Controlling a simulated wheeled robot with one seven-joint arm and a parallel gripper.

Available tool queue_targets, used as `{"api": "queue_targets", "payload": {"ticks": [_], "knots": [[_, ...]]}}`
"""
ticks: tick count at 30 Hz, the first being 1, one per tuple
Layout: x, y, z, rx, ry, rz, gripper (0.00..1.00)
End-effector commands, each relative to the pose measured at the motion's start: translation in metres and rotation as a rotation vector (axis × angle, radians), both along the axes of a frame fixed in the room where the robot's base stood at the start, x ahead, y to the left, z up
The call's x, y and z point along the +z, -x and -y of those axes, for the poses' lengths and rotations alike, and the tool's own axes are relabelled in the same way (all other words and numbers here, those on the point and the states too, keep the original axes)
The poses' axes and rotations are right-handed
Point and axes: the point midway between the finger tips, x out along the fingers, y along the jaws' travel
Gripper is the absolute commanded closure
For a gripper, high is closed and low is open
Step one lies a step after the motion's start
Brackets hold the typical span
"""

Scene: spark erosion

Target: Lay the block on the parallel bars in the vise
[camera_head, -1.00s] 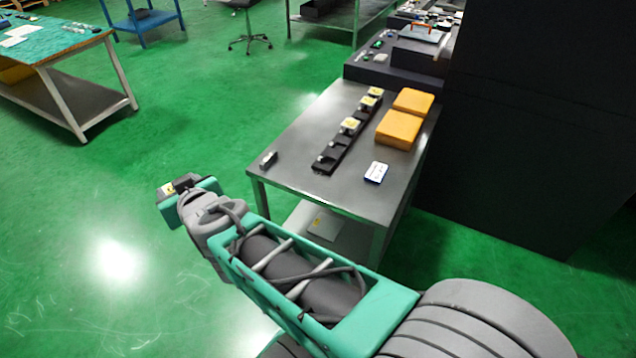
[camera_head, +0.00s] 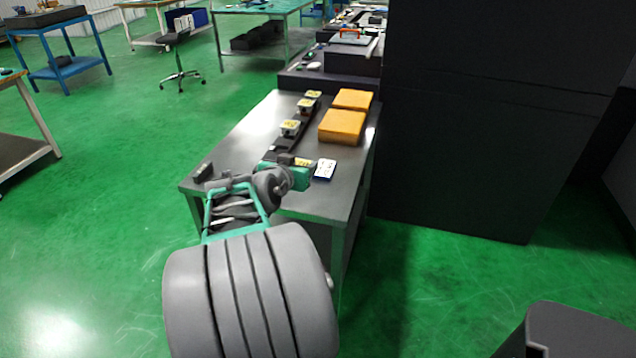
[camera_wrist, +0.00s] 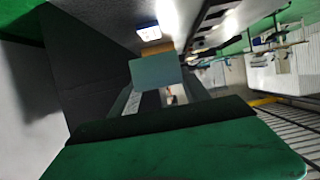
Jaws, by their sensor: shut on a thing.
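My gripper (camera_head: 298,170) is above the front part of the grey metal table, beside the blue-and-white card. In the wrist view my gripper (camera_wrist: 155,88) is shut on a flat-faced grey-green piece (camera_wrist: 155,70), which I take for the block. In the head view the held piece is too small and covered to make out clearly. I cannot pick out the vise or its parallel bars in either view.
The grey table (camera_head: 235,150) bears a dark rack (camera_head: 278,144) with several yellow-topped pieces, two orange boxes (camera_head: 342,126), a blue-and-white card (camera_head: 325,168) and a small dark item (camera_head: 203,172). A tall dark cabinet (camera_head: 480,120) stands right. Green floor is open left.

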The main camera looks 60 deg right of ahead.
Motion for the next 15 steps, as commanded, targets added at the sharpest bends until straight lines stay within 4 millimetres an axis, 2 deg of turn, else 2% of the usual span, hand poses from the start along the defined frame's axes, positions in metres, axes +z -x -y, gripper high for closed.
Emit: {"api": "queue_targets", "payload": {"ticks": [1, 5, 6, 10, 15], "knots": [[-0.007, 0.003, 0.016, -0.008, -0.003, -0.003, 1.0], [-0.023, 0.003, 0.054, -0.005, -0.003, -0.002, 1.0], [-0.034, 0.002, 0.062, -0.002, -0.004, -0.004, 1.0], [-0.062, 0.002, 0.084, 0.001, -0.002, -0.002, 1.0], [-0.078, 0.001, 0.098, 0.003, 0.001, 0.0, 1.0]]}}
